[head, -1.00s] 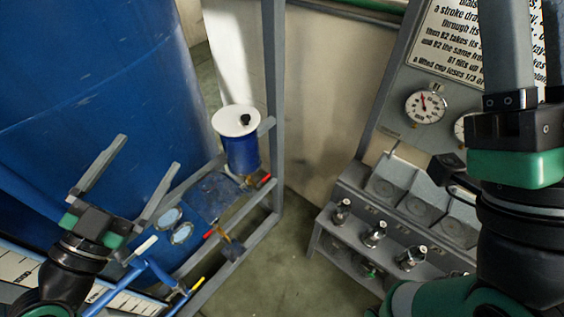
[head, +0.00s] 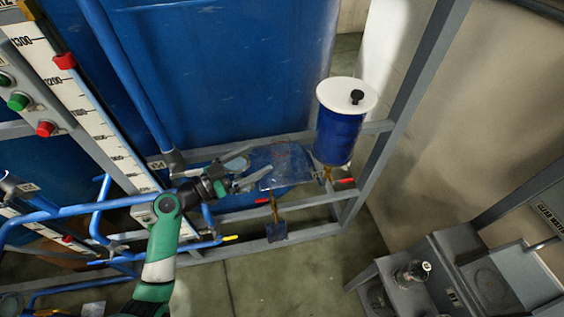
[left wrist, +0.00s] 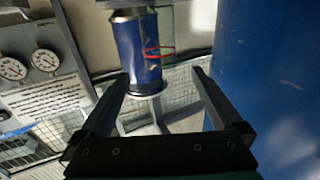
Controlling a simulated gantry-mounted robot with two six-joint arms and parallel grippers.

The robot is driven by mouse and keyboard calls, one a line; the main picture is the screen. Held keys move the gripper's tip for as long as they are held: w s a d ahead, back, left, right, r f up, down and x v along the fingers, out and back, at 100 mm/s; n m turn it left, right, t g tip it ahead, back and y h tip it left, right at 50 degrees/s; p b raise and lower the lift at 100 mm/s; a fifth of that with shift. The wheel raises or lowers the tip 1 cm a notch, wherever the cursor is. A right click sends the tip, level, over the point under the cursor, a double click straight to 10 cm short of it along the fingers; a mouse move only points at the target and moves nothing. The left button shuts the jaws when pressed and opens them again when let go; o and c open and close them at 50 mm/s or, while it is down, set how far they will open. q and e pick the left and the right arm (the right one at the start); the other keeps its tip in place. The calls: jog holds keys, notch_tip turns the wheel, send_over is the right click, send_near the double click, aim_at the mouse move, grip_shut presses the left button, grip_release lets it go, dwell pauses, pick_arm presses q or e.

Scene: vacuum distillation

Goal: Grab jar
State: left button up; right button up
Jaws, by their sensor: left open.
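My left gripper (head: 257,164) is open in the head view, its two fingers pointing right near a bluish, partly see-through flat piece (head: 288,160) on the grey frame. I cannot tell whether they touch. Nothing is seen gripped. A small clear jar-like vessel with a metal top (head: 411,273) stands on the grey bench at lower right, well away from the gripper. In the left wrist view, the open fingers (left wrist: 158,76) show with a blue cylinder (left wrist: 136,52) beyond and between them. My right gripper is out of view.
A blue canister with a white lid (head: 340,136) stands just right of the left gripper. Grey frame bars (head: 402,98), blue pipes (head: 75,210) and a large blue tank (head: 235,70) surround the arm. The floor (head: 310,275) between frame and bench (head: 448,250) is clear.

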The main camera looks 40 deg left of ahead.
aim_at(273, 149)
pick_arm(q)
jog(key=w, duration=0.3)
jog(key=shift+w+d+r+p, duration=0.15)
jog(key=shift+w+d+p, duration=0.1)
jog(key=shift+d+p, duration=0.15)
jog(key=shift+w, duration=0.3)
jog(key=w, duration=0.3)
jog(key=w+p, duration=0.1)
jog(key=shift+w+d+r, duration=0.2)
jog(key=shift+w+d, duration=0.1)
jog(key=shift+d, duration=0.1)
jog(key=shift+w+f, duration=0.1)
jog(key=shift+w, duration=0.2)
jog(key=c, duration=1.6)
